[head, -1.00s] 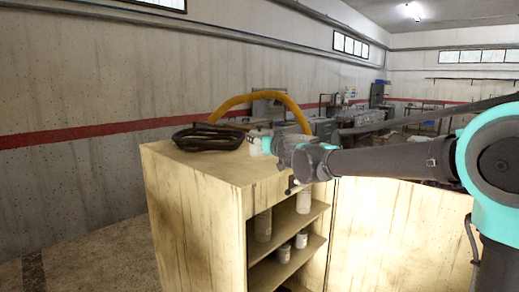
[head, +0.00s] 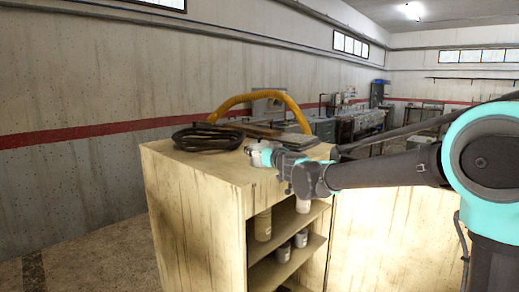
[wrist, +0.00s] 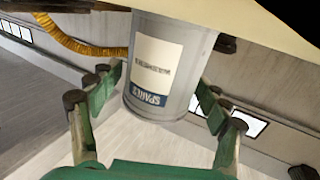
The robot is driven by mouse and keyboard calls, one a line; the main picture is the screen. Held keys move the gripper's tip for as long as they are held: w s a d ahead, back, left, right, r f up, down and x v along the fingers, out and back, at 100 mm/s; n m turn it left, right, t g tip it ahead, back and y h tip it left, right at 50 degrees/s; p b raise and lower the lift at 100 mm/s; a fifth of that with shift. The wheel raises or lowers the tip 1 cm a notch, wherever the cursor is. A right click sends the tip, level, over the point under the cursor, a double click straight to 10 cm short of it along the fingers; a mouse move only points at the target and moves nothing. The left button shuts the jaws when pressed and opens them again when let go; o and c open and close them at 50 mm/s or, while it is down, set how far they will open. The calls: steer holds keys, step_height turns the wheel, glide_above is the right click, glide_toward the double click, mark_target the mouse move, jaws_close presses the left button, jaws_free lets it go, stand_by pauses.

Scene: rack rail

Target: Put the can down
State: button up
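The can (wrist: 150,85) is grey with a white and blue label and appears upside down in the wrist view. It sits between the two green fingers of my gripper (wrist: 160,90), which close on its sides. In the head view my gripper (head: 262,155) is low over the right part of the top of the wooden cabinet (head: 200,170).
A black coiled cable (head: 208,137) lies on the cabinet top to the left, with a yellow hose (head: 285,98) arching behind. A flat dark item (head: 280,133) lies behind my gripper. Several containers (head: 283,251) stand on the open shelves. The near left cabinet top is clear.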

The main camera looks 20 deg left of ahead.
steer(key=shift+r, duration=0.1)
steer(key=shift+s+d, duration=0.1)
steer(key=shift+d, duration=0.05)
steer(key=v, duration=1.1)
steer(key=shift+s+d, duration=0.2)
steer(key=shift+s, duration=0.05)
steer(key=s+d+f+m+g+h, duration=0.1)
steer(key=s+d+f+g+h, duration=0.25)
steer(key=d+f, duration=0.95)
steer(key=s+d+f+m+g+h, duration=0.2)
steer(key=s+d+f, duration=0.2)
steer(key=d+f, duration=0.85)
steer(key=s+d+f+m+g+h, duration=0.1)
steer(key=s+d+f+m+h, duration=0.2)
steer(key=s+d+f, duration=0.3)
steer(key=s+d+f+m+g+h, duration=0.2)
steer(key=s+d+f, duration=0.4)
steer(key=d, duration=0.6)
steer(key=shift+s+d+f+m+h, duration=0.4)
steer(key=shift+f+h, duration=0.35)
steer(key=shift+h, duration=0.4)
